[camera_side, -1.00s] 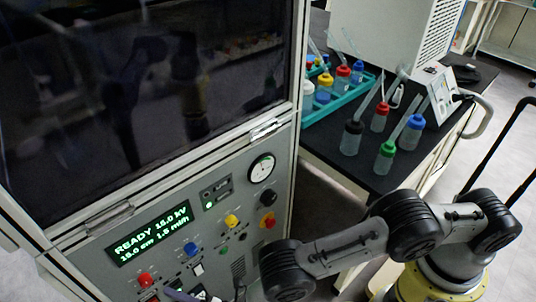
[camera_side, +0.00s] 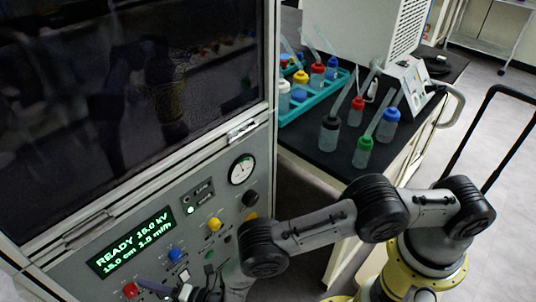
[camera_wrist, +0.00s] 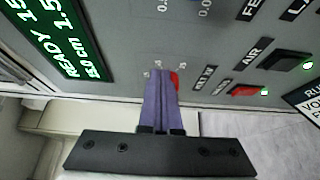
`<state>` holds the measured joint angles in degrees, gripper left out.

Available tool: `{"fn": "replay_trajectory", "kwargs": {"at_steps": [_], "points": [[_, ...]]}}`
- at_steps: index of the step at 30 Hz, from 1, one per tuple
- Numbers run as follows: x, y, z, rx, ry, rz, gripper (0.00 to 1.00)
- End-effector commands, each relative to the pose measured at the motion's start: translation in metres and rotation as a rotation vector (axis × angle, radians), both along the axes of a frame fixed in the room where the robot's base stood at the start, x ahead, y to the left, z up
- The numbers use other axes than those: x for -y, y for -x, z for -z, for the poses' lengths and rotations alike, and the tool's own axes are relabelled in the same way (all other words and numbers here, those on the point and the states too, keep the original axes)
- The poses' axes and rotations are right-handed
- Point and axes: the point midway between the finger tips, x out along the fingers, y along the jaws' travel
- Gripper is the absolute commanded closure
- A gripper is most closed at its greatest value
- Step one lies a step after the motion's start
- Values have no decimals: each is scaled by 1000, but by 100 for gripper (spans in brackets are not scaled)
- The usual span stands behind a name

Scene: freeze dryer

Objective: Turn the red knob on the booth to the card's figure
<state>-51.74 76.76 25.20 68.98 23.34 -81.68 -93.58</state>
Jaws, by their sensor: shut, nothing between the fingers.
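The booth's sloping grey panel (camera_side: 70,270) carries the red knob (camera_side: 130,290), low at the left under the green display. My gripper (camera_side: 148,286) is just right of the knob in the side view, its purple fingers pointing at it. In the wrist view the shut fingers (camera_wrist: 160,75) cover most of the red knob (camera_wrist: 175,80); only its red edge shows on their right. Whether they touch it, I cannot tell. The knob's pointer is hidden, and small scale marks show around it. I cannot make out a card in either view.
The display (camera_side: 130,241) reads READY 15.0 kV, 15.0 cm, 1.5 ml/h. A blue knob (camera_side: 178,255) and a yellow knob (camera_side: 214,224) sit up and right of the red one. A red rocker switch (camera_wrist: 247,90) is near the fingers. Bottles stand on the black bench (camera_side: 330,160).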

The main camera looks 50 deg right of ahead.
Motion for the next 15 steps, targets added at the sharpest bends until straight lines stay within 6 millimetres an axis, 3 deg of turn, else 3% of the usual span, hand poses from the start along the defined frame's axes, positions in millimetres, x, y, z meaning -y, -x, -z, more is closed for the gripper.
{"fn": "replay_trajectory", "kwargs": {"at_steps": [15], "points": [[-4,0,2,-1,0,0,100]]}}
